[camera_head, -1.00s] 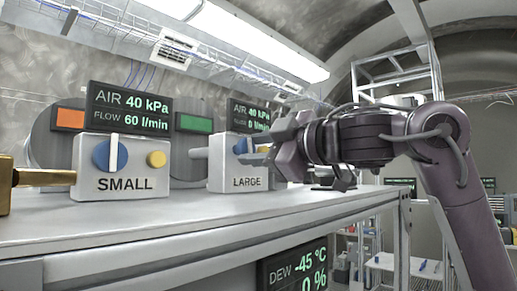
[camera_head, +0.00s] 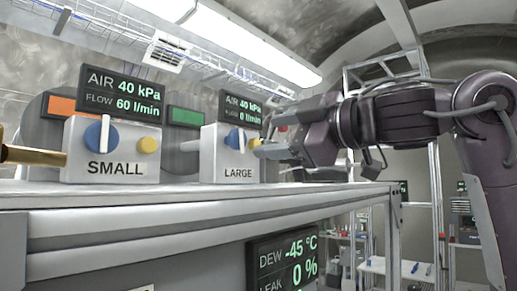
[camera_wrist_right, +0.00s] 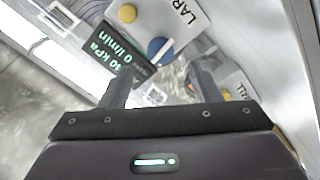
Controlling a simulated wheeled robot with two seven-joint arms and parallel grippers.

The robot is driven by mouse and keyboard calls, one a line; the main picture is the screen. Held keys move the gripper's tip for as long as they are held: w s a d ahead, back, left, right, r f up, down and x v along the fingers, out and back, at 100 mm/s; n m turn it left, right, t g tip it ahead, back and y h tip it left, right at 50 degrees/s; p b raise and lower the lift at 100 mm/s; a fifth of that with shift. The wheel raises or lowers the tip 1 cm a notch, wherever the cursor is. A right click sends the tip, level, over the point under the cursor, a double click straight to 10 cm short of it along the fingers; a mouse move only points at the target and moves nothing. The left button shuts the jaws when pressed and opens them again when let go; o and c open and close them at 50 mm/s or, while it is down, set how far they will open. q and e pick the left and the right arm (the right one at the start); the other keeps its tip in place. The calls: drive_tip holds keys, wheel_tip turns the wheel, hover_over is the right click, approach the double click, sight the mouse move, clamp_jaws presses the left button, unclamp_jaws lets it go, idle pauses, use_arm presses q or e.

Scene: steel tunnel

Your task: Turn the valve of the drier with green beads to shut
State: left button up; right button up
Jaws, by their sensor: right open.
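A green bead window (camera_head: 187,119) sits on the grey drier drum beside the box marked LARGE (camera_head: 217,165). That box carries a blue valve knob (camera_head: 232,138) with a white lever, which looks upright, and a yellow button. In the right wrist view the blue knob (camera_wrist_right: 160,48) lies beyond the fingertips, roughly between them. My right gripper (camera_head: 265,150) is open and empty, just right of the LARGE box near the yellow button; I cannot tell whether it touches. My left gripper is not in view.
The box marked SMALL (camera_head: 112,168) has a similar blue knob (camera_head: 101,135), with an orange window (camera_head: 61,105) behind it. A brass pipe (camera_head: 32,156) enters from the left. The LARGE display (camera_head: 241,108) reads flow 0 l/min. The bench edge (camera_head: 200,202) runs below the boxes.

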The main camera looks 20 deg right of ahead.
drive_tip(key=shift+v, duration=0.8)
drive_tip(key=shift+w, duration=0.1)
